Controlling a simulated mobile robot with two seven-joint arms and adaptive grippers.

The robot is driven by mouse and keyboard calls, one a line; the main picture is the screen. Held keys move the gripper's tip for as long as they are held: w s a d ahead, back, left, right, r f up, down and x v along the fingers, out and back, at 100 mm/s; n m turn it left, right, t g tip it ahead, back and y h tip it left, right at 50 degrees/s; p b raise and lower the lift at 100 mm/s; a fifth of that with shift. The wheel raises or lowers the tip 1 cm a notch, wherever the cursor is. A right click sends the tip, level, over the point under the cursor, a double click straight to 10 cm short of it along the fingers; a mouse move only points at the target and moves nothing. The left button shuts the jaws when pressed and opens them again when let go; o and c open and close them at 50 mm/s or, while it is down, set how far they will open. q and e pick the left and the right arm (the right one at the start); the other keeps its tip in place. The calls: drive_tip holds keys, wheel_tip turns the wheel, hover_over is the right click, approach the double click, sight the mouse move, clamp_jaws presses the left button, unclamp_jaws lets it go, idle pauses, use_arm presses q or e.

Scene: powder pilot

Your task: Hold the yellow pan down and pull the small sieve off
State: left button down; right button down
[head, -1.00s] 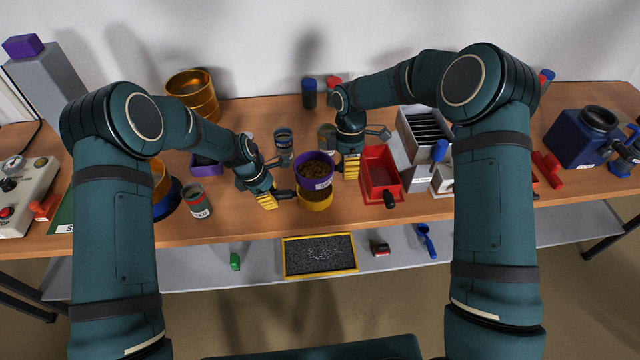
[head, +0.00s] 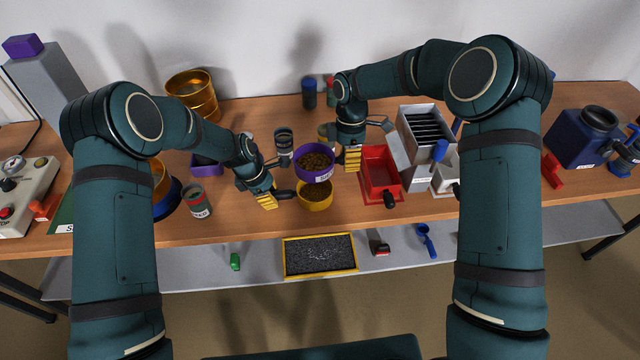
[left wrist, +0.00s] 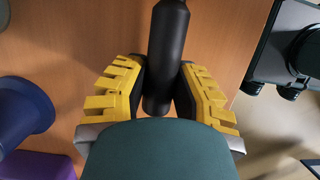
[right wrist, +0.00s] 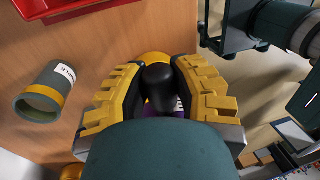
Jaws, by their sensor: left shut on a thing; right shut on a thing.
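The small purple sieve (head: 311,177), with brown grains in it, is up above the yellow pan (head: 315,204), tilted a little. A gap shows the pan's inside with brown material; whether their rims still touch at the back is hidden. My left gripper (head: 270,199) is shut on the pan's black handle (left wrist: 165,55), left of the pan. My right gripper (head: 352,160) is shut on the sieve's black handle (right wrist: 158,88), right of the sieve. The pan's yellow edge (right wrist: 155,59) shows behind that handle in the right wrist view. The pan sits on the table.
A red tray (head: 381,165) stands close right of my right gripper, with a slotted grey box (head: 424,128) beyond. A labelled grey jar (head: 197,201) stands left of my left gripper. Another jar (head: 284,143) stands behind the sieve. The table's front edge is close to the pan.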

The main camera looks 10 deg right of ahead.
drive_tip(key=shift+r, duration=0.5)
use_arm(q)
drive_tip(key=c, duration=0.8)
unclamp_jaws()
drive_tip(key=shift+o, duration=0.2)
drive_tip(key=shift+v, duration=3.75)
drive_tip(key=shift+r, duration=0.1)
drive_tip(key=v, duration=1.2)
